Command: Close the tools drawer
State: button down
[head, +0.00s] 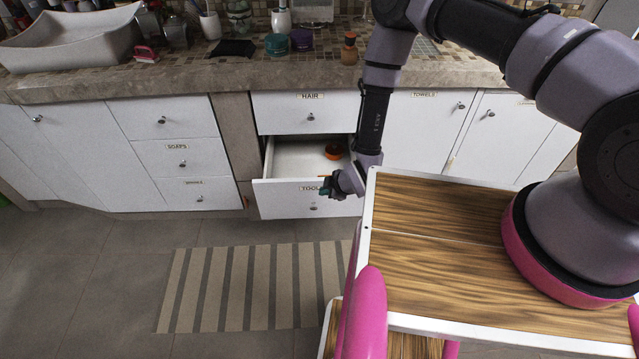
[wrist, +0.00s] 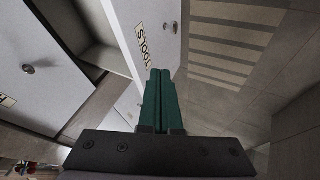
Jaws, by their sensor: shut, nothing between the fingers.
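The tools drawer (head: 285,200) is pulled open below the hair drawer in the head view. Its white front carries a label, partly covered by my gripper, and a round knob. An orange item (head: 333,151) lies inside it near the back. My gripper (head: 327,188) is shut and empty, at the upper right part of the drawer front. In the wrist view my gripper (wrist: 160,85) has its green fingers together, pointing along the drawer front (wrist: 150,30). I cannot tell whether the fingertips touch the front.
The hair drawer (head: 309,112) above is closed. Soaps drawers (head: 182,162) to the left and the towels cabinet (head: 425,130) to the right are closed. A striped rug (head: 255,290) lies on the tiled floor in front. The counter (head: 200,70) holds a sink and several bottles.

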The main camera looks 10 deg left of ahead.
aim_at(314, 186)
jog(key=w+f, duration=0.1)
jog(key=w+a, duration=0.1)
jog(key=w+a+f, duration=0.1)
jog(key=w, duration=0.1)
jog(key=shift+a+f, duration=0.1)
jog(key=shift+f, duration=0.25)
jog(key=shift+w+a, duration=0.15)
jog(key=shift+w, duration=0.45)
